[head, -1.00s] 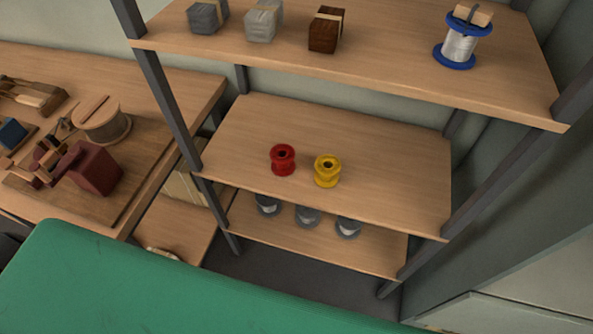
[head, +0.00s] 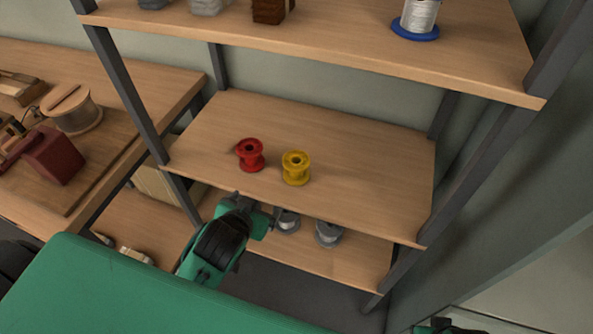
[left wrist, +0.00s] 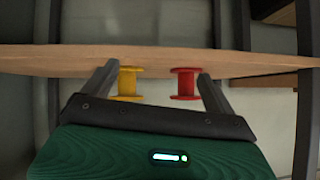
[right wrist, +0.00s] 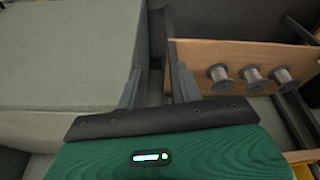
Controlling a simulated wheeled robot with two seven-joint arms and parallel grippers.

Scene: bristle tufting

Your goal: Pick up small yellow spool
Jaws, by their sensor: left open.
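The small yellow spool (head: 296,170) stands upright on the middle shelf, right of a red spool (head: 250,156). My left gripper (head: 257,204) is open and empty, in front of the shelf's front edge, below and short of both spools. The left wrist view looks upside down. There the yellow spool (left wrist: 131,84) shows beside the left finger, which covers part of it, and the red spool (left wrist: 183,84) beside the right finger, neither gripped. My right gripper (right wrist: 160,72) is open and empty in the right wrist view, away from the spools.
The middle shelf (head: 370,170) is clear right of the yellow spool. The upper shelf (head: 330,50) overhangs it, holding blocks and a blue-flanged spool (head: 418,20). Grey spools (right wrist: 252,75) sit on the lower shelf. Dark posts (head: 125,95) frame the rack. A workbench stands left.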

